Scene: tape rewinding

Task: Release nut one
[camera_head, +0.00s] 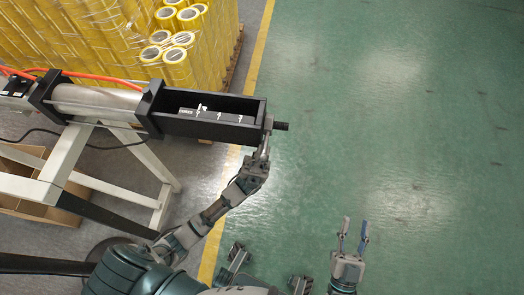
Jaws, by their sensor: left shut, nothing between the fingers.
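The black trough-like fixture (185,126) lies at the end of a pale cylinder, with a dark bar inside that carries small white marks. A short dark rod or knob (281,126) sticks out past the fixture's right end. I cannot tell which part is nut one at this size. My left gripper (266,133) is shut at the fixture's right end, close beside the dark rod; whether it touches cannot be told. My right gripper (354,222) is open and empty, low over the green floor, its fingers pointing up the picture.
A metal frame stand (62,160) carries the cylinder (97,100). Wrapped stacks of yellow tape rolls (95,35) stand at the upper left. Orange and black cables run near the cylinder's left end. The green floor (420,120) to the right is clear.

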